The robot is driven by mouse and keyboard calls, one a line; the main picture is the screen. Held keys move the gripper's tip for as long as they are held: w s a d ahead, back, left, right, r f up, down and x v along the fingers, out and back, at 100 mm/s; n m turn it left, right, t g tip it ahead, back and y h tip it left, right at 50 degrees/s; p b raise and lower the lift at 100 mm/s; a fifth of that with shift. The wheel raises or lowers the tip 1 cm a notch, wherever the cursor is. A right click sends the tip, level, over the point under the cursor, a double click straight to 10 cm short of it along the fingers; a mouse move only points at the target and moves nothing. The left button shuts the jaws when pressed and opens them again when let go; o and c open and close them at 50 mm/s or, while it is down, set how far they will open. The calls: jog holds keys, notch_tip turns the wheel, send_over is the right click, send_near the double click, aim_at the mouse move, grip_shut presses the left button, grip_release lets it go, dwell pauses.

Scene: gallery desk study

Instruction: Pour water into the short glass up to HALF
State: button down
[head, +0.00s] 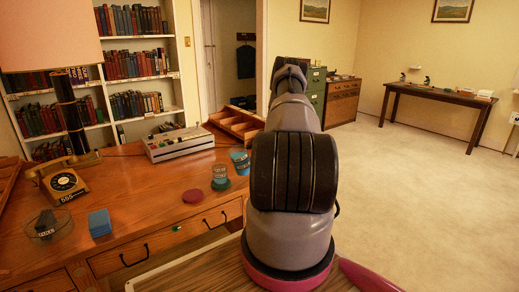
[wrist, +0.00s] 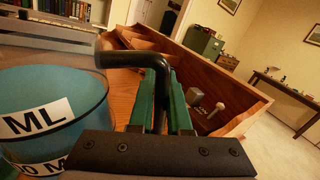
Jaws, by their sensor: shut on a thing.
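In the wrist view, my gripper (wrist: 161,90) has green fingers shut on the black handle of a jug (wrist: 60,88). The jug fills the left side, holds blue contents and bears a white label reading "ML". In the head view the jug (head: 241,164) shows just left of my arm, with a pale label. A small labelled glass (head: 219,173) stands beside it, above a green disc (head: 221,184) on the desk. The glass's fill level is too small to tell. My arm hides the gripper in the head view. No stream of water shows.
The desk (head: 150,185) carries a red disc (head: 192,196), a grey box with coloured buttons (head: 180,144), a wooden compartment tray (head: 237,126), a telephone (head: 64,183), blue blocks (head: 99,222) and a clear labelled bowl (head: 50,226). Open floor lies to the right.

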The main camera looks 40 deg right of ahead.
jog(key=shift+w+a+r+n+t, duration=0.1)
jog(key=shift+a+r+n+t, duration=0.15)
jog(key=shift+r+n, duration=0.45)
jog(key=shift+w+a+r+n+t, duration=0.15)
jog(key=shift+a+r+n, duration=0.25)
jog(key=shift+n, duration=0.6)
jog(key=shift+r, duration=0.1)
jog(key=shift+a+r+n, duration=0.1)
jog(key=shift+r+n, duration=0.2)
jog(key=shift+r, duration=0.1)
jog(key=shift+a+r+n, duration=0.1)
jog(key=shift+n, duration=0.3)
jog(key=shift+a+r+y, duration=0.15)
jog(key=shift+r+y, duration=0.15)
jog(key=shift+f, duration=0.25)
dwell(4.8)
